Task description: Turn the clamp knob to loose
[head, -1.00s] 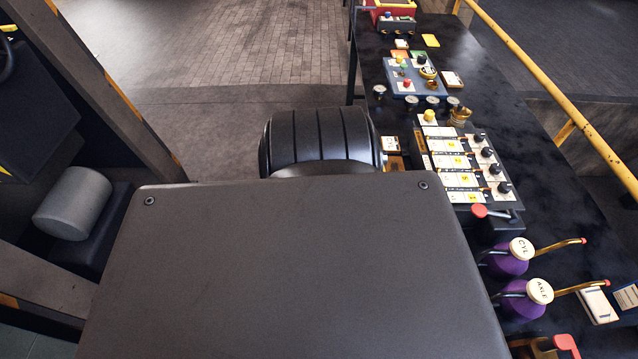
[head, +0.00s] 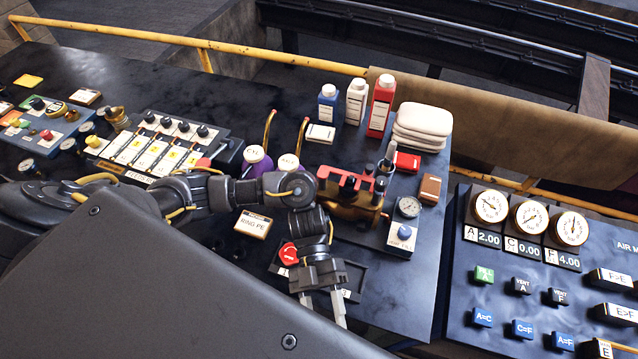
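A round red knob (head: 288,253) with a white mark sits at the left end of a dark plate on the bench. I take it for the clamp knob, but I cannot read its setting. My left gripper (head: 325,308) points down just right of and nearer than this knob. Its two pale fingers are apart, with nothing seen between them. The gripper hides part of the plate and its white labels (head: 347,293). The gripper appears apart from the knob. My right gripper is not in view.
A brass fixture with a red handle (head: 347,181) stands behind the gripper. Two purple vessels (head: 257,164) stand beside my arm. A RING PE card (head: 252,224) lies left of the knob. A gauge panel (head: 530,250) is at right. The bench's near right area (head: 400,300) is bare.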

